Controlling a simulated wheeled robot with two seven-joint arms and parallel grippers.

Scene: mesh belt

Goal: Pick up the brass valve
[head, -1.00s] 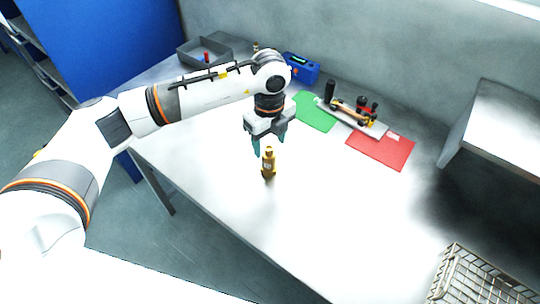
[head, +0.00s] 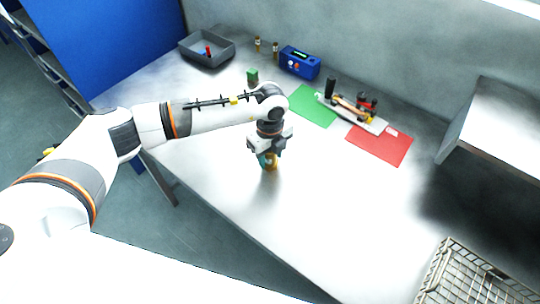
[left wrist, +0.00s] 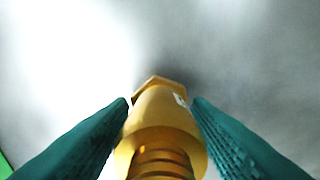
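The brass valve (head: 271,166) stands upright on the white worktable, partly hidden by my left gripper. In the left wrist view, its yellow-gold body (left wrist: 160,118) lies between the teal fingers, with a ribbed neck towards the camera and a hexagonal flange at the far end. My left gripper (head: 268,160) points down over it. Its fingers sit close along both sides of the valve and look closed on it; only a sliver shows near the tips. I see no clear gap between the valve and the table. My right gripper is not in view.
A green mat (head: 314,106) and a red mat (head: 380,145) lie behind, with a board of tools (head: 350,114) between. A blue device (head: 299,62), a green block (head: 253,76) and a grey bin (head: 207,50) stand further back. A wire basket (head: 470,275) is front right.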

